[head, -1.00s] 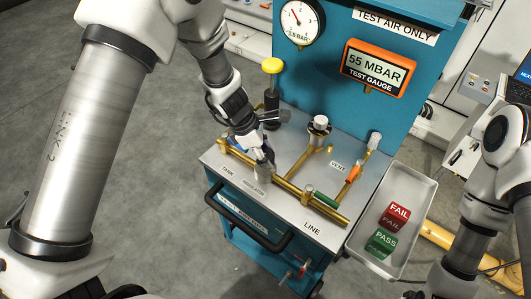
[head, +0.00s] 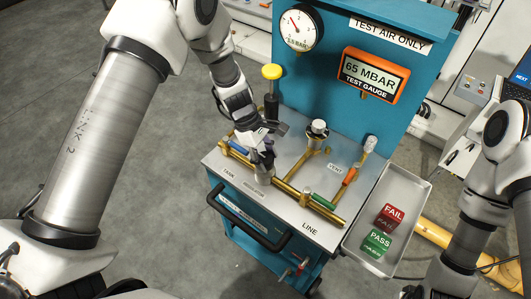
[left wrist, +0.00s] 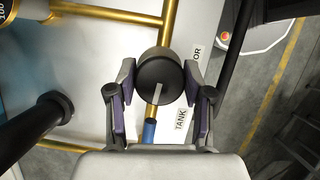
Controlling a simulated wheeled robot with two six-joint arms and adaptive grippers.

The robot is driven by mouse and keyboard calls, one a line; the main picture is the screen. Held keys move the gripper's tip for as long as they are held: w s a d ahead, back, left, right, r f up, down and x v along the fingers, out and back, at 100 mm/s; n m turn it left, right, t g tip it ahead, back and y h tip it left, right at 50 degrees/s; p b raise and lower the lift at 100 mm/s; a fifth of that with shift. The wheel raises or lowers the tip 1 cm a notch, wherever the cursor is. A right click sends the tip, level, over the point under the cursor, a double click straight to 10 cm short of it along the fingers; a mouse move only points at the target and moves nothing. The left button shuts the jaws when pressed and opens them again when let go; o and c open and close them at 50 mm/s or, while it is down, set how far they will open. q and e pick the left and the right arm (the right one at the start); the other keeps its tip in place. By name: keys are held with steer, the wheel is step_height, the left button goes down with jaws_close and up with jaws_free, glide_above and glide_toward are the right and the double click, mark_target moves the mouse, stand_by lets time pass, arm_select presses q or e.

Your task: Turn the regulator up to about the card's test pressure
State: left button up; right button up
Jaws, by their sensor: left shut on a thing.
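The regulator knob (left wrist: 155,72) is a round black knob with a white pointer line, on a brass pipe in the left wrist view. My left gripper (left wrist: 160,88) is shut on it, with one finger on each side. The orange test gauge (head: 374,73) on the blue panel reads 65 MBAR. No test card with a pressure is readable here. My right arm shows at the right, its gripper out of view.
A round dial gauge (head: 299,27) sits left of the test gauge. A yellow-topped pump handle (head: 271,72) stands behind my left gripper. Orange (head: 350,176) and green (head: 323,201) valve levers lie to the right. A metal tray (head: 411,200) holds FAIL and PASS blocks.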

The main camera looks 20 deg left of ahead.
arm_select(q)
steer(key=m+g, duration=0.1)
steer(key=m, duration=0.2)
steer(key=shift+f+m+y+p, duration=0.1)
steer(key=shift+m+y+p, duration=0.2)
steer(key=shift+m, duration=0.1)
steer(key=m, duration=0.2)
steer(key=m+g+y, duration=0.1)
steer(key=m, duration=0.1)
steer(key=shift+g, duration=0.3)
steer(key=shift+m, duration=0.3)
steer(key=o, duration=1.2)
steer(key=shift+c, duration=0.2)
steer(key=v, duration=1.2)
